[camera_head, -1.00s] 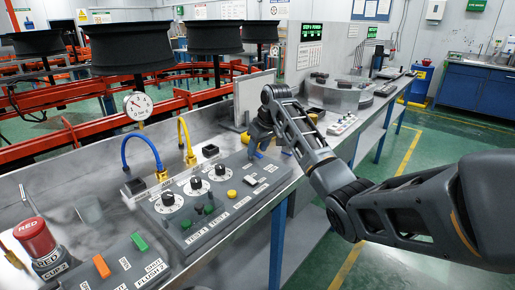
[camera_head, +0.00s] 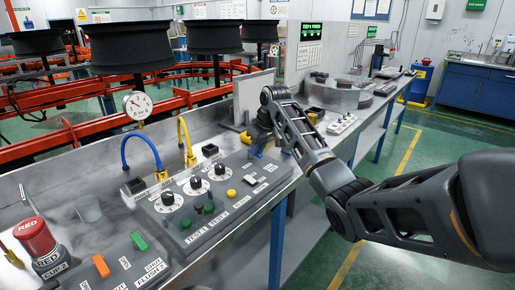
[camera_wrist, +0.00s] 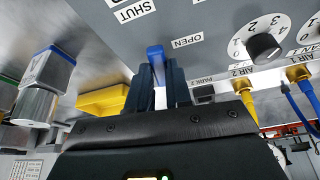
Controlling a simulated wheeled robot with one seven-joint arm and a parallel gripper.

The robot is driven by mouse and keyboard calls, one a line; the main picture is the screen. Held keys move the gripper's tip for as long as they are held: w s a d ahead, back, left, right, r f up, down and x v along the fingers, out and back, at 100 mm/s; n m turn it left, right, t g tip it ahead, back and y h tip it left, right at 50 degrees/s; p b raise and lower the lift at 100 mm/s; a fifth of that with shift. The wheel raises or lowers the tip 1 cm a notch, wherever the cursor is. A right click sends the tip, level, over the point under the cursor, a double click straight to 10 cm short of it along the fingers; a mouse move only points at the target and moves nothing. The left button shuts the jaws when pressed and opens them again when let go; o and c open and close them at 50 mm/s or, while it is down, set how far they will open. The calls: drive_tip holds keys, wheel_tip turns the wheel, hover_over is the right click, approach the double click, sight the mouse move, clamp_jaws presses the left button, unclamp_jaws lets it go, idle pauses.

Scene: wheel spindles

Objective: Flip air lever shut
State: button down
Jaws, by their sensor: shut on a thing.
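The air lever is a blue handle (camera_wrist: 156,54) standing up from the grey panel in the wrist view. Its tip shows between the fingers of my gripper (camera_wrist: 159,76), which are closed on its two sides. An OPEN label (camera_wrist: 187,41) lies to its right, and a SHUT label (camera_wrist: 134,11) lies above and to the left. The lever's lower part is hidden. In the head view my gripper (camera_head: 258,138) is low at the far end of the control panel (camera_head: 222,208), and the arm hides much of the lever there.
Dials (camera_head: 195,186), buttons and hose fittings sit on the panel left of my gripper. A pressure gauge (camera_head: 137,104) stands behind the panel.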

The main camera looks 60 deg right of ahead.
drive_tip(key=shift+d+r+n+p, duration=0.15)
drive_tip(key=shift+n+p, duration=0.15)
drive_tip(key=shift+p, duration=0.15)
drive_tip(key=shift+s+d+n+y+p, duration=0.1)
drive_tip(key=shift+d+n+y+p, duration=0.2)
drive_tip(key=shift+n, duration=0.5)
drive_tip(key=shift+a, duration=0.1)
drive_tip(key=c, duration=1)
unclamp_jaws()
drive_tip(key=shift+c, duration=0.2)
drive_tip(key=v, duration=0.7)
drive_tip(key=shift+s+r+b, duration=0.2)
drive_tip(key=shift+b, duration=0.1)
